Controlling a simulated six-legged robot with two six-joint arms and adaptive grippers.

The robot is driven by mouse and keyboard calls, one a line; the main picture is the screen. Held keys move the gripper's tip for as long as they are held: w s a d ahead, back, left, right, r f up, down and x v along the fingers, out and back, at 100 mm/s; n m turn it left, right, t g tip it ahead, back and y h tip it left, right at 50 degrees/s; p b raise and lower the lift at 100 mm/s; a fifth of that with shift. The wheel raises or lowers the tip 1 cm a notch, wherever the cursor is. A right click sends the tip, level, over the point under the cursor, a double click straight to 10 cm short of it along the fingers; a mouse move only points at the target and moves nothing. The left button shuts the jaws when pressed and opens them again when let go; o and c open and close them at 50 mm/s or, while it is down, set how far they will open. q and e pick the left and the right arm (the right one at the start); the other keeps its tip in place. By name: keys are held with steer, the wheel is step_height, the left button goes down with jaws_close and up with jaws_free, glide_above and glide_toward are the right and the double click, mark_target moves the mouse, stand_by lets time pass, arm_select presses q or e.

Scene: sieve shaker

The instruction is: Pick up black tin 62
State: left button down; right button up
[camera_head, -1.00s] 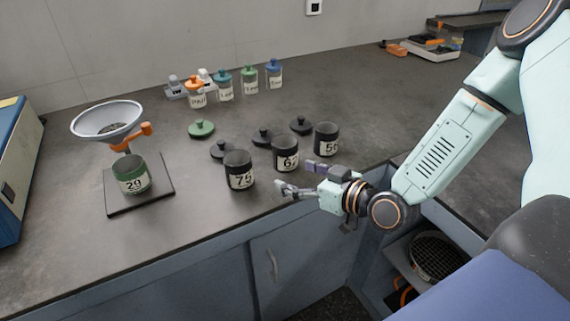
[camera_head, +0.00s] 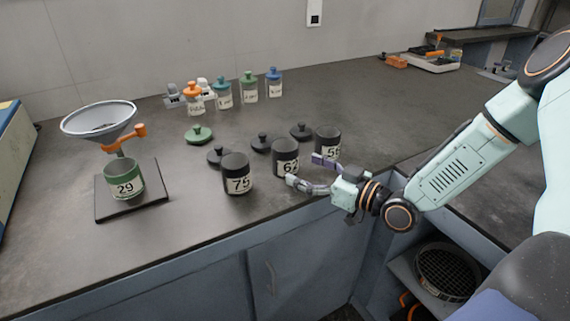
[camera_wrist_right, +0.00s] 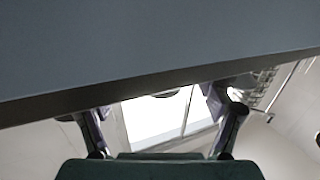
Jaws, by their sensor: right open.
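Black tin 62 (camera_head: 284,160) stands upright and open on the dark counter in the head view, between tin 75 (camera_head: 236,174) and tin 56 (camera_head: 328,142). My right gripper (camera_head: 306,171) is open and empty, just right of tin 62. One finger reaches in front of tin 62's lower right side and the other points to the gap between tins 62 and 56. I cannot tell whether a finger touches a tin. In the right wrist view the two spread fingers (camera_wrist_right: 165,125) show, but no number label can be read. My left gripper is not in view.
Black lids (camera_head: 261,144) lie behind the tins, with a green lid (camera_head: 199,134) further left. Green tin 29 (camera_head: 124,181) stands under a funnel (camera_head: 100,121) at the left. Several small bottles (camera_head: 249,88) stand at the back. The counter's front edge is close below the gripper.

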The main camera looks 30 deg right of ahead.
mark_target(295, 166)
steer(key=b+x, duration=0.2)
steer(key=x, duration=0.1)
steer(key=shift+a, duration=0.2)
steer(key=shift+w+a, duration=0.25)
steer(key=shift+w, duration=0.4)
steer(key=shift+r, duration=0.1)
steer(key=shift+c, duration=0.2)
steer(key=c, duration=1.2)
